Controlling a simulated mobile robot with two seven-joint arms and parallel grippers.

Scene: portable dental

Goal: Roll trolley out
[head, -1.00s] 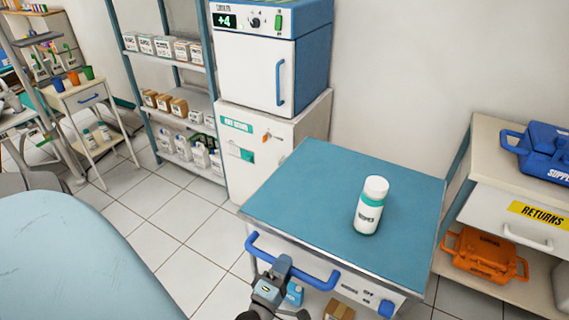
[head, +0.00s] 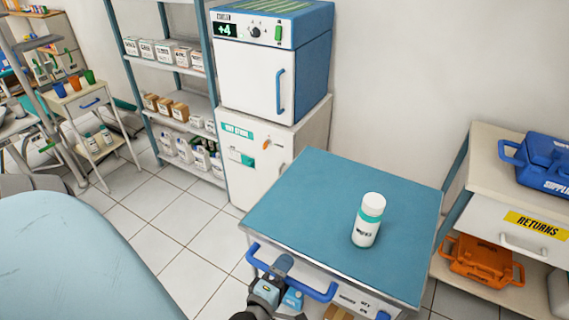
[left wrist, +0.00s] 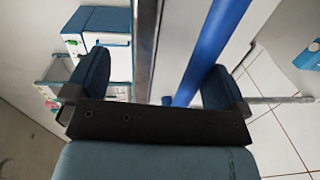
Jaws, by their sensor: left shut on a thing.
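The trolley has a blue top (head: 310,215) with pale edges and a blue bar handle (head: 300,276) along its near side. A white bottle with a teal band (head: 368,220) stands upright on the top. My left gripper (head: 282,268) is shut on the handle, left of its middle. In the left wrist view the blue handle (left wrist: 208,50) runs between the fingers of my left gripper (left wrist: 155,90). The trolley's lower part is mostly out of the picture. My right gripper is not in view.
A light blue padded surface (head: 70,260) lies at the lower left. A white cabinet (head: 262,160) with a blue and white appliance (head: 270,60) stands behind the trolley. A returns cabinet (head: 490,210) is at the right. Tiled floor (head: 190,235) is clear left of the trolley.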

